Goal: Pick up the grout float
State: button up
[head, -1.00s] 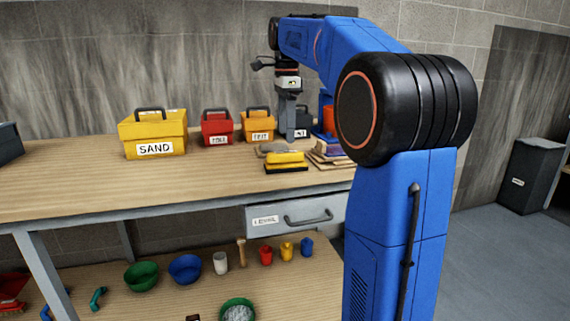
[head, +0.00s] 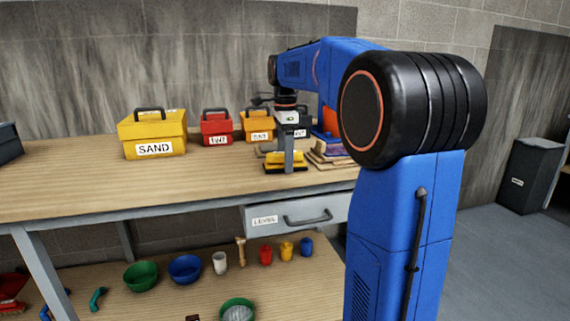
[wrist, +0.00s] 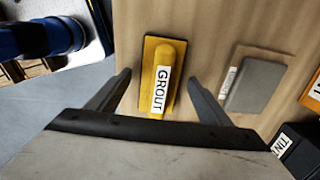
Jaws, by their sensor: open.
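The grout float (wrist: 172,58) is yellow with a dark edge and a white GROUT label. In the wrist view it lies on the workbench between the two open fingers of my gripper (wrist: 158,88). The fingers stand apart on either side of its near part, and no contact shows. In the head view my gripper (head: 289,160) is low over the float (head: 272,161) and covers part of it.
A grey labelled float (wrist: 258,84) lies to the right of the grout float in the wrist view. Yellow SAND (head: 152,134), red (head: 217,128) and orange (head: 257,126) boxes stand behind on the workbench (head: 70,178).

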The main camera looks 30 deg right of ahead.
jog(key=c, duration=1.2)
